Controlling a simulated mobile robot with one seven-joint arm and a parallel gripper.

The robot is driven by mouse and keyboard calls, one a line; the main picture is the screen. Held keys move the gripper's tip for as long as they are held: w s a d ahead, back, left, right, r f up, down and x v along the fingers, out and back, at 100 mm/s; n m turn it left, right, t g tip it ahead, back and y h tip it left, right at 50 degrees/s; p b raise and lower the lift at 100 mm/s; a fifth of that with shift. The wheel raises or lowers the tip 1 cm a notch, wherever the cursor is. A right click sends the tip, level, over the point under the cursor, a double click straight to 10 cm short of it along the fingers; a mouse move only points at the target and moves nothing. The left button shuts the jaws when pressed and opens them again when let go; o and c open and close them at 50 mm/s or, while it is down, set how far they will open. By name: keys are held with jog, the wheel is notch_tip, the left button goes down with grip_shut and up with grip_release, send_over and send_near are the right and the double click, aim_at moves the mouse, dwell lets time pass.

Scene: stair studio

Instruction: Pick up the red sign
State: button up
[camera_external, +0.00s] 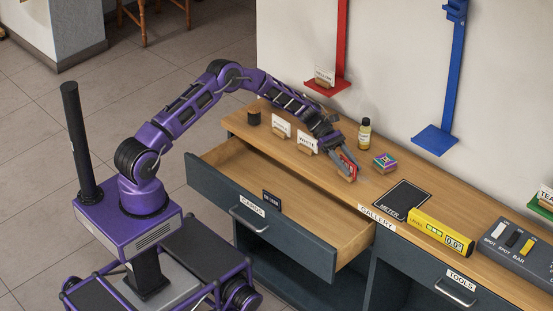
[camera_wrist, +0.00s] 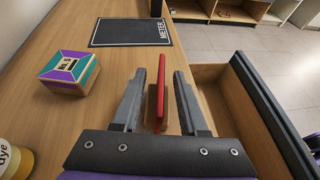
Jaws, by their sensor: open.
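The red sign (camera_external: 349,166) stands on the wooden counter near its front edge, beside the open drawer. In the wrist view the thin red sign (camera_wrist: 162,92) is seen edge-on with a small wooden block at its base. My gripper (camera_wrist: 159,78) is open, with one finger on each side of the sign and a visible gap on the left.
Two white signs (camera_external: 281,126) (camera_external: 307,141) stand left of my gripper. The open drawer (camera_external: 290,200) juts out in front.

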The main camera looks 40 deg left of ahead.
jog(key=x, duration=0.2)
jog(key=shift+d, duration=0.4)
grip_shut()
jog(key=shift+r, duration=0.1)
